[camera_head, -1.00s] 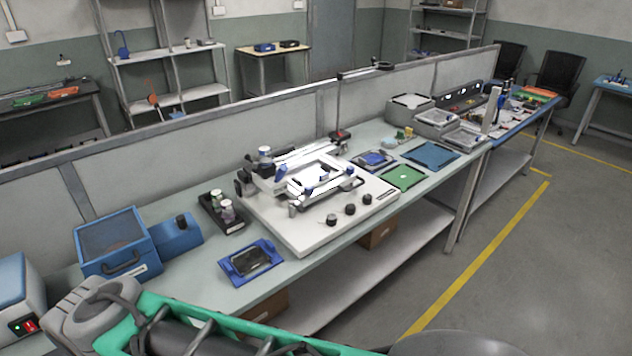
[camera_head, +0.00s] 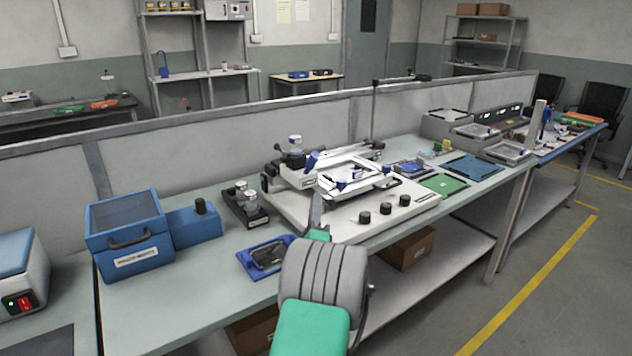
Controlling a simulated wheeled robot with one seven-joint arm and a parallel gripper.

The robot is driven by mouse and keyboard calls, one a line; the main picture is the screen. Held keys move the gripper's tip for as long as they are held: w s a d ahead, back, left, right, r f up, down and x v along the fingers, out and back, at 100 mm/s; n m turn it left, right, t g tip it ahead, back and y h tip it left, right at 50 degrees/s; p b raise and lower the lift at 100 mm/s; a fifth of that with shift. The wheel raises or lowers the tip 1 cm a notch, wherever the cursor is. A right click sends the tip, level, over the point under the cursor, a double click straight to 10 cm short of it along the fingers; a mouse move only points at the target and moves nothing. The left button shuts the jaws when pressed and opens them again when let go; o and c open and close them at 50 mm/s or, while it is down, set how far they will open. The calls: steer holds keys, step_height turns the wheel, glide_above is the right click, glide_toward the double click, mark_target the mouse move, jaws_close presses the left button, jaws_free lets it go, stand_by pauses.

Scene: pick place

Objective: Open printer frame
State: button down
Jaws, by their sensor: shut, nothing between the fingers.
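The printer (camera_head: 300,215) is a white base on the long bench with dark knobs along its front. Its white rectangular frame (camera_head: 372,166), with blue clamps, sits over the base. It looks low and roughly level; any small tilt cannot be told. My arm rises from the bottom of the picture, with green links and a grey ridged joint. My gripper (camera_head: 316,205) is a narrow grey shape at its far end, shut and empty. It overlaps the near left edge of the printer in the picture; whether it touches cannot be told.
A blue box with a lid (camera_head: 130,235) stands left on the bench. Jars in a black holder (camera_head: 245,205) and a blue tray with a dark plate (camera_head: 265,257) lie beside the printer. A green mat (camera_head: 443,184) and blue mat (camera_head: 473,167) lie to the right. A partition runs behind.

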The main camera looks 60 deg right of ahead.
mark_target(317, 174)
steer(key=p+x, duration=0.9)
steer(key=p, duration=0.1)
steer(key=shift+w+d+r, duration=0.2)
steer(key=shift+w, duration=0.1)
